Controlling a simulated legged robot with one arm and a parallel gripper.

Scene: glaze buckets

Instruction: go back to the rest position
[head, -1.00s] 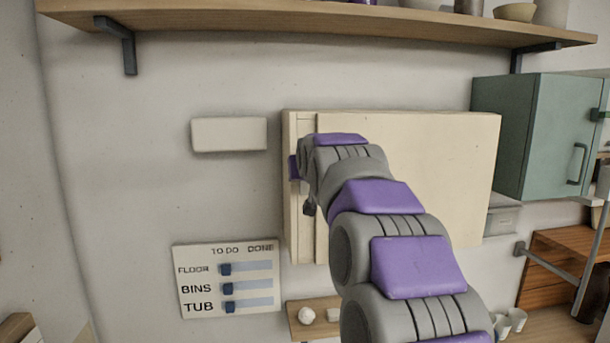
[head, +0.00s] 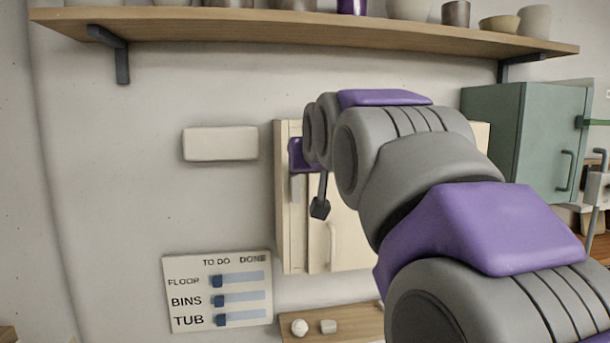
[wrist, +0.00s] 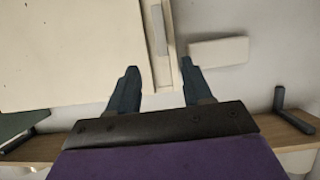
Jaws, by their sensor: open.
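My gripper (wrist: 158,80) is open and empty in the wrist view, its two dark fingers apart in front of a cream cabinet (wrist: 60,50) and the wall. In the head view my gripper (head: 320,205) shows as a dark finger at the end of my grey and purple arm, in front of the left part of the cream cabinet (head: 285,235). The arm reaches up from the lower right and hides much of that cabinet. I cannot tell the exact gap between my gripper and the cabinet.
A wooden shelf (head: 300,27) with pots runs along the top. A white block (head: 220,143) is on the wall above a TO DO board (head: 218,290). A green cabinet (head: 530,135) hangs at right. A small low shelf (head: 345,330) holds two small pale objects.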

